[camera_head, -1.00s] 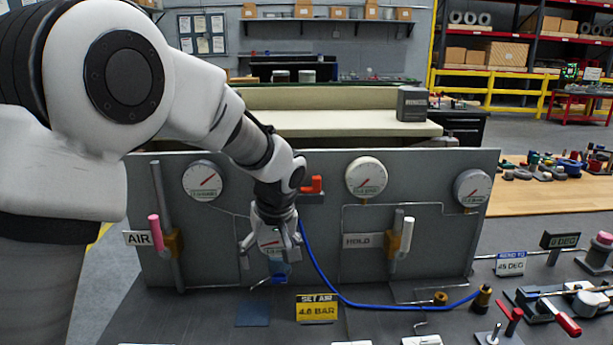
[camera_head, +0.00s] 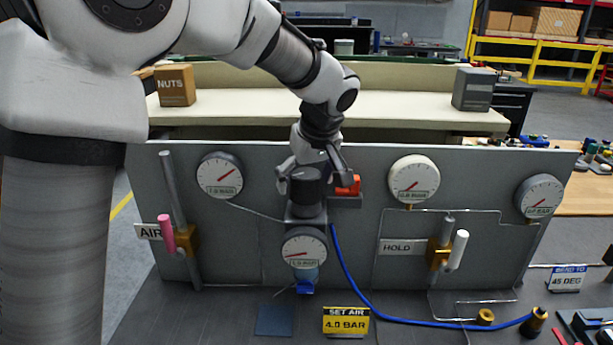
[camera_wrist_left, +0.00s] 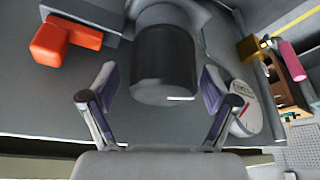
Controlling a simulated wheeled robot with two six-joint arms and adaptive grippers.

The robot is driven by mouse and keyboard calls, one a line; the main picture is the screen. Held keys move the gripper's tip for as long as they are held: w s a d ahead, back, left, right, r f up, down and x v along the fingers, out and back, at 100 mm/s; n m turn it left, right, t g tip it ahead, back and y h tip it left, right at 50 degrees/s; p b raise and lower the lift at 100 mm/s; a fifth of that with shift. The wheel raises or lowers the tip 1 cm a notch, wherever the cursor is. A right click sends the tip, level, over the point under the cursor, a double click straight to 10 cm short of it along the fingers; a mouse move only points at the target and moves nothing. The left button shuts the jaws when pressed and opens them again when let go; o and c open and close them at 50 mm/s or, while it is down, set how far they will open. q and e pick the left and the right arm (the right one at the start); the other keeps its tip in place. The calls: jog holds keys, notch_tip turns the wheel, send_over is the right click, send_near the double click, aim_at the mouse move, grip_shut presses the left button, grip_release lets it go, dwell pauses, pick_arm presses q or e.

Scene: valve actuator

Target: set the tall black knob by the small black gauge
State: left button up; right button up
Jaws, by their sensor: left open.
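The tall black knob (camera_head: 307,192) stands on a dark block on the grey panel, just above the small black-rimmed gauge (camera_head: 304,250). The gauge has a white face and a red needle; its small print is too blurred to read surely. My left gripper (camera_head: 314,174) is open, coming down from above at the knob. In the left wrist view the knob (camera_wrist_left: 164,65) lies between the two spread fingers (camera_wrist_left: 160,85), with gaps on both sides. My right gripper is not in view.
An orange handle (camera_head: 349,186) sits close right of the knob. A larger gauge (camera_head: 219,175) is to the left, another (camera_head: 413,179) to the right. A blue hose (camera_head: 345,285) curves down right. A pink lever (camera_head: 166,233) and a SET AIR sign (camera_head: 346,321) stand nearby.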

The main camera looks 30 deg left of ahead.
pick_arm(q)
jog(key=shift+s+d+r, duration=0.25)
jog(key=shift+s, duration=0.05)
jog(key=c, duration=1.2)
jog(key=shift+o, duration=0.2)
jog(key=shift+m, duration=0.4)
jog(key=m+t, duration=0.1)
jog(key=m, duration=0.1)
jog(key=shift+s+m+h, duration=0.1)
jog(key=shift+m+h, duration=0.2)
jog(key=shift+h, duration=0.1)
jog(key=shift+m+t+h+p, duration=0.5)
jog(key=shift+m+h+p, duration=0.3)
jog(key=shift+m, duration=1.4)
jog(key=shift+f, duration=0.1)
